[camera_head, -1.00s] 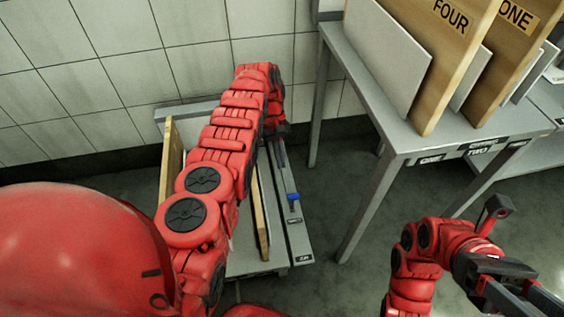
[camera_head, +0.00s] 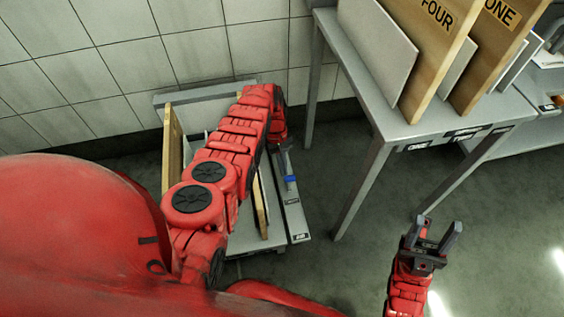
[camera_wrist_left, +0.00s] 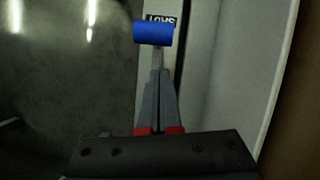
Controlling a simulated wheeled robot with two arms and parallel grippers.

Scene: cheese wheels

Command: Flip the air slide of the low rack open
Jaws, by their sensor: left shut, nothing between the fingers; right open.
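The low rack (camera_head: 297,222) stands on the floor by the wall, with an AIR label at its front corner. Its air slide shows as a blue handle (camera_head: 290,179) on the grey right edge strip, beside a small dark label. In the left wrist view the blue handle (camera_wrist_left: 153,33) lies across the strip and partly covers an upside-down label. My left gripper (camera_head: 285,147) is shut and empty over the strip, behind the handle. In the wrist view its closed tips (camera_wrist_left: 160,74) point at the handle; contact is unclear. My right gripper (camera_head: 437,230) is open and empty, pointing up.
The low rack holds upright boards, including a wooden one (camera_head: 171,148), partly hidden by my left arm. A taller grey table (camera_head: 432,130) with boards marked FOUR and ONE stands to the right. Its leg (camera_head: 361,188) is near the low rack. Floor between is clear.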

